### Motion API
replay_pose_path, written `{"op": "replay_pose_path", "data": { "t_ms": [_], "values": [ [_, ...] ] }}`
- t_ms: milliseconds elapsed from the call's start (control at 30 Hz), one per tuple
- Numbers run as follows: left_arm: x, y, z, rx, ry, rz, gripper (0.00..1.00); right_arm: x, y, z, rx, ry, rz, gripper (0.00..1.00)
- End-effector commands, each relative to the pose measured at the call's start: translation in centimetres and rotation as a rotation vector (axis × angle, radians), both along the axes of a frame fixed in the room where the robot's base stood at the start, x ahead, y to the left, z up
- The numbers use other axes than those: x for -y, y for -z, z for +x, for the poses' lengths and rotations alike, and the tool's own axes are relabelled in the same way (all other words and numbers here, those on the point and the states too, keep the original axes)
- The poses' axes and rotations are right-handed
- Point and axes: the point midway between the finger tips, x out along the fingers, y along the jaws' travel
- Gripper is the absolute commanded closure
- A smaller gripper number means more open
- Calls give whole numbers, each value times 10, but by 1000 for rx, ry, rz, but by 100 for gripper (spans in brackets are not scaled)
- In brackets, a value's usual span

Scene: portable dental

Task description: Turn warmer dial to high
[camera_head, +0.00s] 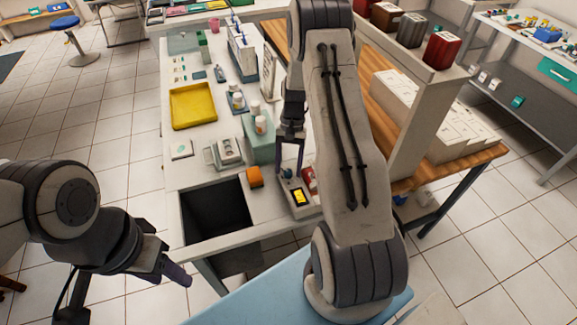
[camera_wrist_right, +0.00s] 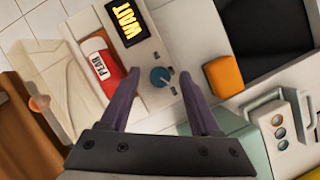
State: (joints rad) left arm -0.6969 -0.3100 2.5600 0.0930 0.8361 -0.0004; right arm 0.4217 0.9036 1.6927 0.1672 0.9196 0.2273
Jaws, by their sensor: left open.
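The warmer is a small white box (camera_head: 301,211) near the table's front edge. My right gripper (camera_head: 289,157) is open above the warmer. In the right wrist view its fingertips (camera_wrist_right: 159,75) appear on either side of the dial, with gaps visible; I cannot tell their height above it. My left gripper (camera_head: 182,276) is open and empty, low at the left, away from the table.
A red item labelled "PEAR" (camera_wrist_right: 101,65) lies right beside the warmer. An orange block (camera_head: 255,177), a dark sink opening (camera_head: 215,212) and a green-sided unit (camera_head: 258,148) are nearby. A yellow tray (camera_head: 193,105) lies further back.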

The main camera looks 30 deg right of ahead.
Motion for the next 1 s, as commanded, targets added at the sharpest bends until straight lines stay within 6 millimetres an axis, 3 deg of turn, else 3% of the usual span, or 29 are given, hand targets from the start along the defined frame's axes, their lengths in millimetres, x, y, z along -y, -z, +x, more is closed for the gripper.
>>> {"op": "replay_pose_path", "data": {
  "t_ms": [367,800,1000],
  "values": [
    [0,3,0,0,0,0,50,3,-9,3,2,-1,-1,37],
    [0,16,0,0,0,0,50,25,-82,25,3,0,-1,37],
    [0,17,0,0,0,0,50,28,-96,28,-1,0,0,37]
  ]
}}
